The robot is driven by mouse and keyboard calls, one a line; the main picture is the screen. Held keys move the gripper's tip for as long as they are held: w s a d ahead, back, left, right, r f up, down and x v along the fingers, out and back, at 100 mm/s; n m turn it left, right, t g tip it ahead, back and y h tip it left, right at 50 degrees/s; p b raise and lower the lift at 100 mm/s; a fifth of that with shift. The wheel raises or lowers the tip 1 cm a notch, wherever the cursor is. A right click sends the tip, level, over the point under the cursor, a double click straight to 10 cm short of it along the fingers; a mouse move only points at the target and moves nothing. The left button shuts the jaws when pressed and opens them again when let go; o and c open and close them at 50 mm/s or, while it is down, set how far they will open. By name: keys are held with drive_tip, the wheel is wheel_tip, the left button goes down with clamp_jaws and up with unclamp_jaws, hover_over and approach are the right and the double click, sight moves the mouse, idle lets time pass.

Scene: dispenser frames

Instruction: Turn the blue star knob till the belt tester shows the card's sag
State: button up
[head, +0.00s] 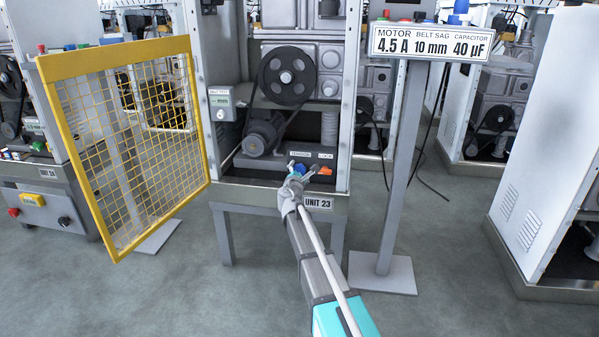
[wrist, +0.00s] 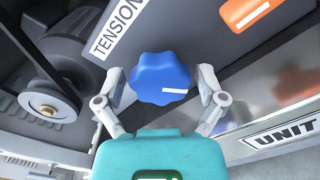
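The blue star knob (head: 299,169) is on the panel labelled TENSION at the front of unit 23. In the wrist view the knob (wrist: 160,78) sits between my fingertips, with a white mark at its lower right. My gripper (wrist: 160,84) is open around it, with a narrow gap on each side; in the head view my gripper (head: 296,178) is at the knob. The belt tester (head: 221,103) is a grey box left of the pulley; its small greenish display is too small to read. The card (head: 430,43) shows belt sag 10 mm.
An orange lock handle (head: 324,170) is right of the knob, also in the wrist view (wrist: 243,12). The belt runs from the large pulley (head: 287,76) to the motor (head: 264,133). A yellow mesh guard (head: 125,150) stands open at left. The card's post (head: 402,160) stands at right.

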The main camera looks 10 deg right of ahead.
drive_tip(key=shift+s, duration=0.2)
idle(0.3)
drive_tip(key=v, duration=1.1)
drive_tip(key=shift+s+a, duration=0.15)
drive_tip(key=shift+s, duration=0.2)
drive_tip(key=shift+r, duration=0.1)
